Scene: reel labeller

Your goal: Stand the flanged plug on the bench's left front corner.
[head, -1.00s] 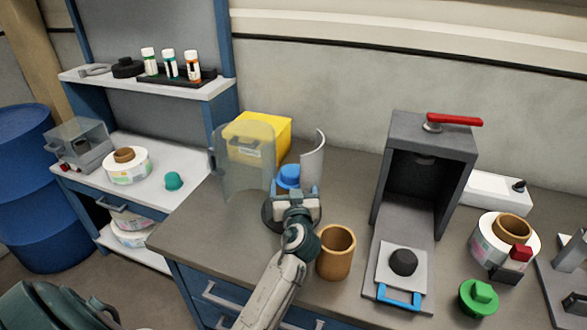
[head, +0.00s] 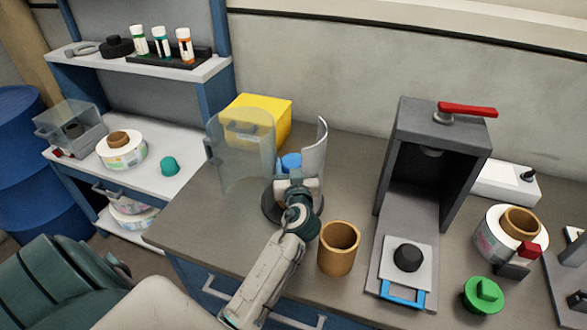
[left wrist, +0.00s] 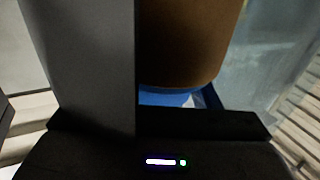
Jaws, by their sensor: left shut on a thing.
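A blue plug (head: 291,161) shows between a clear curved guard and a grey curved guard on the bench (head: 192,215). My left gripper (head: 294,177) is at the plug, shut on it; the gripper hides its lower part and the contact. In the left wrist view a brown rounded surface (left wrist: 190,40) fills the middle, with a strip of blue (left wrist: 165,98) beside it. I cannot tell how the two are joined. The bench's left front corner (head: 152,239) is bare. My right gripper is not in view.
The clear guard (head: 240,150) stands left of my gripper, the grey guard (head: 314,148) right. A tan tube (head: 338,250) stands close right of my left arm. A yellow box (head: 262,115) is behind. The press (head: 440,150) and a green knob (head: 483,296) are farther right.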

